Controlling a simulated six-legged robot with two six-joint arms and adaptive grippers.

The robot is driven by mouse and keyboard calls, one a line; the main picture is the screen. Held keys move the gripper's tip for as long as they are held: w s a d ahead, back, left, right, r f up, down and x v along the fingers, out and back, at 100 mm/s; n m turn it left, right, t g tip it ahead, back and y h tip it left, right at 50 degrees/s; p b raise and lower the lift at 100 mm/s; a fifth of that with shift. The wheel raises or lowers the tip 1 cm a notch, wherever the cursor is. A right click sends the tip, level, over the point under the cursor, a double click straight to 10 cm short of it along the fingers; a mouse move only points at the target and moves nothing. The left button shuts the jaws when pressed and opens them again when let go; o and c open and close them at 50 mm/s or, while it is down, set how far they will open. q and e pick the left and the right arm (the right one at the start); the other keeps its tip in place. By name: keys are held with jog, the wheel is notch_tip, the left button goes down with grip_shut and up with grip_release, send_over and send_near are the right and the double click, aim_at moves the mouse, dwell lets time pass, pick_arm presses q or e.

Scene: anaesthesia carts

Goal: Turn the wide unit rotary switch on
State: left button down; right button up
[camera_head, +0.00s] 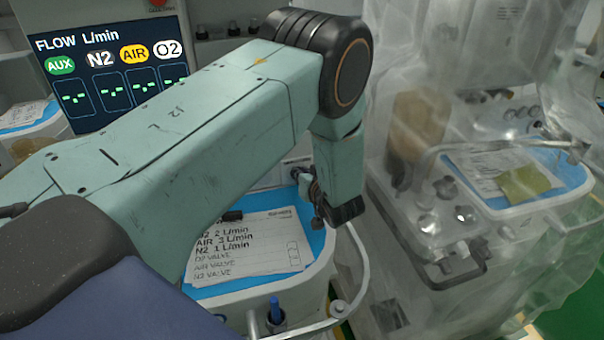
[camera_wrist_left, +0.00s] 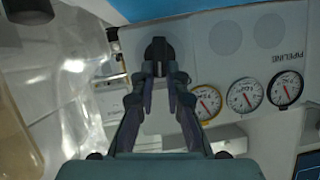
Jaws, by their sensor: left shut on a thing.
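The rotary switch (camera_wrist_left: 158,48) is a dark knob on the light grey panel of the unit, seen in the left wrist view. My left gripper (camera_wrist_left: 161,75) reaches it with both fingers, one on each side, and is shut on it. In the head view my left arm crosses the front of the unit, and the left gripper (camera_head: 316,198) is small and partly hidden by its own wrist. I cannot read the switch's position or any marking around it. My right gripper is not in view.
The gauges (camera_wrist_left: 242,96) sit beside the switch on the panel. The flow screen (camera_head: 112,65) is lit at the upper left. A paper (camera_head: 250,245) lies on the blue worktop (camera_head: 318,240) below my arm. A plastic-covered cart (camera_head: 450,200) stands close on the right.

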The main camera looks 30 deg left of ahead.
pick_arm(q)
jog(key=shift+w+d+f+m+g+y+b, duration=0.15)
jog(key=shift+m+g+y, duration=0.1)
jog(key=shift+m, duration=0.15)
jog(key=shift+w+d+m+g+y+b, duration=0.15)
jog(key=shift+m+y, duration=0.1)
jog(key=shift+m, duration=0.15)
jog(key=shift+f+m+g+y+b, duration=0.15)
jog(key=shift+m+g+y+b, duration=0.3)
jog(key=shift+m, duration=0.45)
jog(key=c, duration=1.4)
grip_release()
jog(key=shift+o, duration=0.2)
jog(key=shift+d, duration=0.15)
jog(key=v, duration=0.7)
jog(key=shift+d, duration=0.1)
